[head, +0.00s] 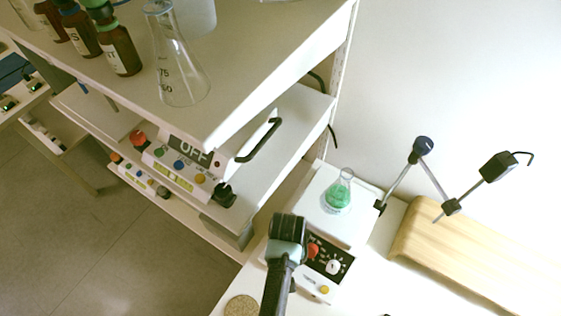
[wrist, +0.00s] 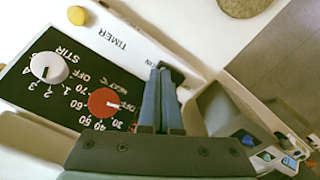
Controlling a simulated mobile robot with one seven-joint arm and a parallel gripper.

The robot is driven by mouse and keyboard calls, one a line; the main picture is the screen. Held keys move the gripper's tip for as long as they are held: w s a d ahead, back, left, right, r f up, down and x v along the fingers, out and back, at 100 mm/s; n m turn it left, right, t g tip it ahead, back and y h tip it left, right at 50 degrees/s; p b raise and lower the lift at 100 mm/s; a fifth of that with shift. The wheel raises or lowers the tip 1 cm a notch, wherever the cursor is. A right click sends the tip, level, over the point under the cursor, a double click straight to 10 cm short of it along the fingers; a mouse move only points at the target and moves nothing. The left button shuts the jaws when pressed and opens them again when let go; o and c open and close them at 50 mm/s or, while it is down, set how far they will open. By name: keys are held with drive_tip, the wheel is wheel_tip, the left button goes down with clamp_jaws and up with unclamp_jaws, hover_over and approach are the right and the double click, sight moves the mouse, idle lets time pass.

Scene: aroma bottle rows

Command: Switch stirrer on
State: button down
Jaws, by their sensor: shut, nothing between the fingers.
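The stirrer (head: 325,215) is a white hotplate unit on the bench with a black front panel (head: 330,259). A flask of green liquid (head: 338,195) stands on its top. The STIR knob's exact setting is too small to tell. My gripper (wrist: 162,78) is shut and empty, its fingertips beside the HEAT side of the panel, near the TIMER lettering. Contact cannot be told. In the head view my arm hides the fingertips.
A shelf (head: 270,80) on the left holds brown bottles (head: 120,50) and an empty conical flask (head: 175,65). A unit marked OFF (head: 195,150) sits below it. A jointed stand (head: 423,145) and a wooden board (head: 450,245) are right. A cork disc (head: 241,306) lies in front.

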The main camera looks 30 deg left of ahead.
drive_tip(key=shift+f, duration=0.25)
drive_tip(key=shift+r, duration=0.2)
wheel_tip(320, 180, up, 7)
drive_tip(key=p, duration=0.7)
drive_tip(key=shift+f, duration=0.15)
